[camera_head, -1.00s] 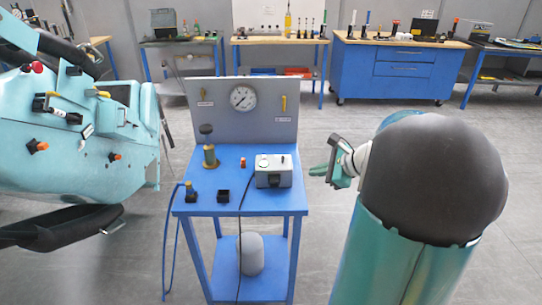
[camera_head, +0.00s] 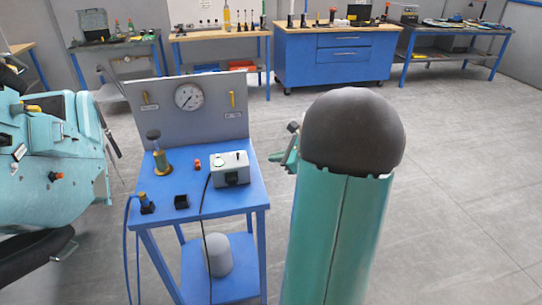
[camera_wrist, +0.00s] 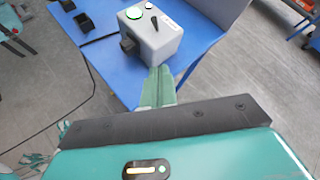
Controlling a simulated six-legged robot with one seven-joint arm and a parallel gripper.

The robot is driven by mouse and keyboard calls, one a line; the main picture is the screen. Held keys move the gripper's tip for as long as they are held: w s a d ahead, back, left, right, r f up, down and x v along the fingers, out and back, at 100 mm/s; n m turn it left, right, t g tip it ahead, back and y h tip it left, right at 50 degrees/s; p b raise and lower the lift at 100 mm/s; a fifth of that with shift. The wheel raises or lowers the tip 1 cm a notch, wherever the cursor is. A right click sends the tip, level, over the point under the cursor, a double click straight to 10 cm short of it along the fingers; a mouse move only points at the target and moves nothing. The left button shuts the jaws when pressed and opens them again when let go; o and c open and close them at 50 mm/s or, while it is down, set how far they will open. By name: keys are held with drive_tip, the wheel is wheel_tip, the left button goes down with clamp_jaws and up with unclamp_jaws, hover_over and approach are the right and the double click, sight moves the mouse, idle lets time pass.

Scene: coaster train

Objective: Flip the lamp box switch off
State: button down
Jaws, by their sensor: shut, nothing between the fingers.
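The lamp box (camera_head: 230,170) is a small light-grey box on the right part of the blue bench top. My gripper (camera_head: 282,158) is to the right of the bench in the head view, partly hidden behind my arm. In the wrist view my gripper (camera_wrist: 158,78) has its green fingers together, pointing at the near side of the box. Whether they touch it I cannot tell.
The blue bench (camera_head: 215,197) carries a gauge panel (camera_head: 217,110), a brass-coloured plunger (camera_head: 160,160) and small black blocks. A black cable runs down from the box. A teal train car (camera_head: 50,155) stands at left. Open grey floor lies at right.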

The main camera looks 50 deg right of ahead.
sight(239, 157)
drive_tip(key=w+a+f, duration=0.1)
drive_tip(key=w, duration=0.2)
drive_tip(key=w+f, duration=0.1)
drive_tip(key=w, duration=0.3)
drive_tip(key=w+a+f, duration=0.1)
drive_tip(key=w, duration=0.2)
drive_tip(key=shift+w+a+f, duration=0.1)
drive_tip(key=shift+w+a, duration=0.05)
drive_tip(key=shift+a, duration=0.15)
drive_tip(key=shift+w+d+r+m+g+y, duration=0.2)
drive_tip(key=shift+w+r+m+g+y, duration=0.15)
drive_tip(key=shift+g, duration=0.35)
drive_tip(key=shift+w+d+r+g+y, duration=0.15)
drive_tip(key=shift+g+y, duration=0.1)
drive_tip(key=shift+g, duration=0.15)
drive_tip(key=m+g, duration=0.1)
drive_tip(key=w+d+g+y, duration=0.1)
drive_tip(key=g, duration=0.1)
drive_tip(key=shift+w+r+m+y, duration=0.1)
drive_tip(key=shift+r+m+y, duration=0.1)
drive_tip(key=shift+m+y, duration=0.15)
drive_tip(key=shift+a+r, duration=0.1)
drive_tip(key=shift+r, duration=0.1)
